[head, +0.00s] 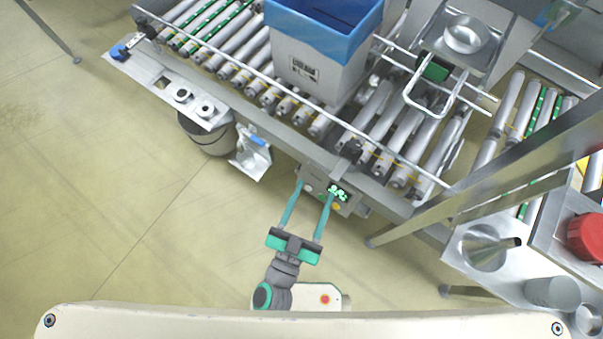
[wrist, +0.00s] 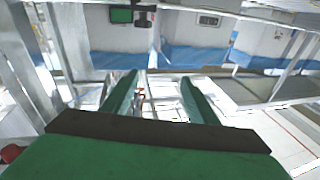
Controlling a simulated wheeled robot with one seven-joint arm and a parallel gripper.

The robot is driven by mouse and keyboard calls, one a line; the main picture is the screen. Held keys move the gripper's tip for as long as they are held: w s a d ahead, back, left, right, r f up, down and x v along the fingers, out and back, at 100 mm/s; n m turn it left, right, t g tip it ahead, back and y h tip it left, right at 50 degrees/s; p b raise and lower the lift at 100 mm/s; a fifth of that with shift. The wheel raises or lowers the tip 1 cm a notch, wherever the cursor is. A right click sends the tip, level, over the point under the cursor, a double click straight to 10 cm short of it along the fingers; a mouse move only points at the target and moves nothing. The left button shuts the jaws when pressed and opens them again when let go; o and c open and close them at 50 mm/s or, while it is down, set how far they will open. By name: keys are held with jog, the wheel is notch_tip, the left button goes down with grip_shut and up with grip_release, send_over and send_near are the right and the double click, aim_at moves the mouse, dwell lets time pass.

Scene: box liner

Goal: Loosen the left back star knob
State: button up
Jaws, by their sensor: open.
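My gripper (head: 315,189) is open and empty. Its two long green fingers reach up the picture toward the front edge of the conveyor, close to a grey control panel (head: 340,193) with lit green buttons. In the wrist view my gripper (wrist: 160,78) shows its fingers apart with nothing between them. No star knob can be made out for certain. A small dark part (head: 350,148) sits on the conveyor's front rail, above the panel, and another dark part (head: 147,28) sits at the rail's left end. Either may be a knob; they are too small to tell.
A grey box with a blue liner (head: 330,45) stands on the roller conveyor (head: 385,125). A bin (head: 207,135) is under the conveyor's left part. The floor (head: 120,200) at left is clear.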

jog(key=s+a+n+g+y, duration=0.2)
jog(key=s+n+y, duration=0.2)
jog(key=s, duration=0.5)
jog(key=shift+s+a+f+n+y, duration=0.2)
jog(key=shift+s+f+n+y, duration=0.1)
jog(key=shift+y, duration=1.1)
jog(key=shift+s, duration=0.1)
